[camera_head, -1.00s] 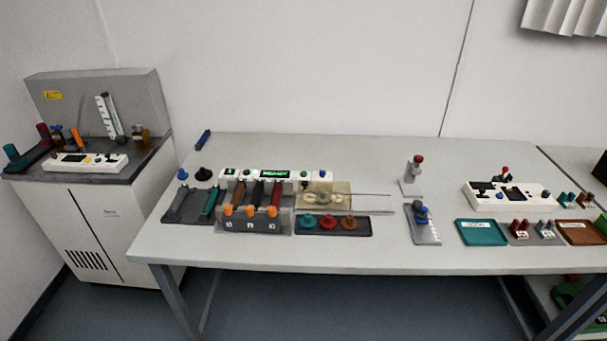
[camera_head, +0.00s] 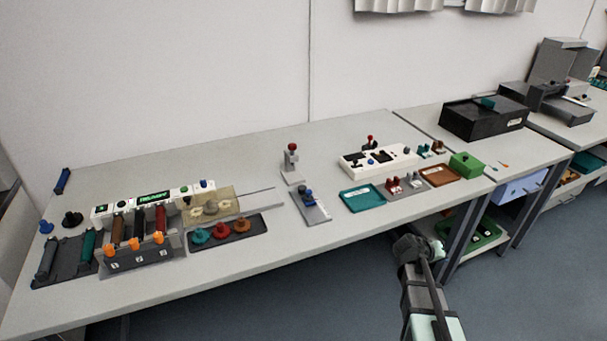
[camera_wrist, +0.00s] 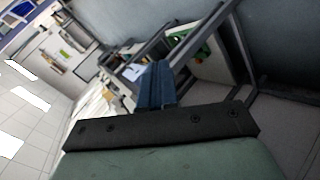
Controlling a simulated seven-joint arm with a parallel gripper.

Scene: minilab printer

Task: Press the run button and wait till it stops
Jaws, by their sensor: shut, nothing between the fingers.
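The printer's white control strip (camera_head: 127,207) stands on the left part of the long table, with a lit green display (camera_head: 153,198) that seems to read READY. A green button (camera_head: 183,190) and a blue button (camera_head: 204,184) sit at its right end. I cannot read which one is the run button. My gripper (camera_wrist: 155,86) shows in the wrist view as blue fingers pressed together, with nothing held. In the head view my arm is at the lower right, in front of the table edge, far from the strip.
Cartridges stand in a grey holder (camera_head: 137,259) in front of the strip. A dark tray (camera_head: 241,239) holds several coloured knobs. A white control box (camera_head: 379,160), a teal tray (camera_head: 361,198) and a brown tray (camera_head: 439,174) lie further right. The table's front strip is clear.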

